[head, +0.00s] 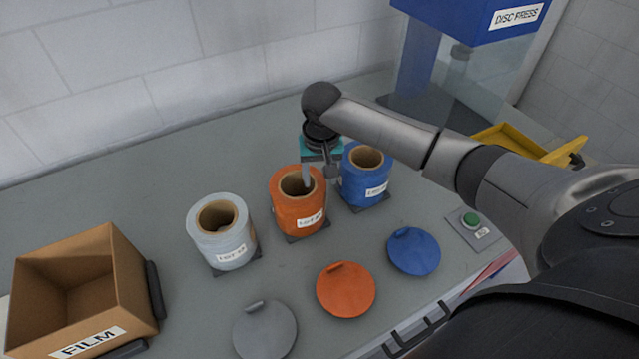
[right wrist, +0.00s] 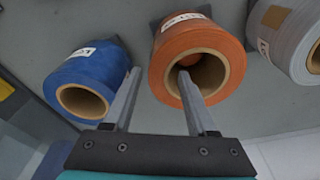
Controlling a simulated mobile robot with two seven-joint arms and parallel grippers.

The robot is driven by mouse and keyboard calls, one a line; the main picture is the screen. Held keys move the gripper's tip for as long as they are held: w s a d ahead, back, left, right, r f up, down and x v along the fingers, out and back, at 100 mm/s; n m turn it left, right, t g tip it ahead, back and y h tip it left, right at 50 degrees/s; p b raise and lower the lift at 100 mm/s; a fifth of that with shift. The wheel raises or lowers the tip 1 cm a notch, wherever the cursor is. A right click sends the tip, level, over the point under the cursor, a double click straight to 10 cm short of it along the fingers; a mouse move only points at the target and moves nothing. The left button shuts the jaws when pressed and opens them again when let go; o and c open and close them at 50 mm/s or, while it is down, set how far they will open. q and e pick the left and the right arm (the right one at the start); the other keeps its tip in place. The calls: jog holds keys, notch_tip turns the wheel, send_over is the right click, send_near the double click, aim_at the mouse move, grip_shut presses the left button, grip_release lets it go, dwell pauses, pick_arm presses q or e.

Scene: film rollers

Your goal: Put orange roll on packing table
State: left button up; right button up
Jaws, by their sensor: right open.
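The orange roll (head: 296,212) stands upright on a dark square base on the grey table (head: 130,200), between the white roll and the blue roll. Its brown core is open at the top. My right gripper (head: 318,180) is above the orange roll, pointing down. In the right wrist view the orange roll (right wrist: 190,40) lies ahead of my right gripper (right wrist: 155,85). The fingers are apart and empty; one finger overlaps the core opening and the other is beside the roll's outer wall, towards the blue roll. Whether either finger touches the roll cannot be told. My left gripper is not in view.
The blue roll (head: 366,181) stands close on the right, the white roll (head: 222,243) on the left. Grey (head: 265,330), orange (head: 345,290) and blue (head: 413,252) discs lie in front. A cardboard FILM box (head: 125,285) is at left; a green button (head: 470,219) and disc press (head: 470,20) are right.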

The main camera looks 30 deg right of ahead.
jog(key=r, duration=0.4)
jog(key=s+r+p, duration=0.1)
jog(key=r, duration=0.1)
jog(key=shift+a+r, duration=0.1)
jog(key=shift+a, duration=0.15)
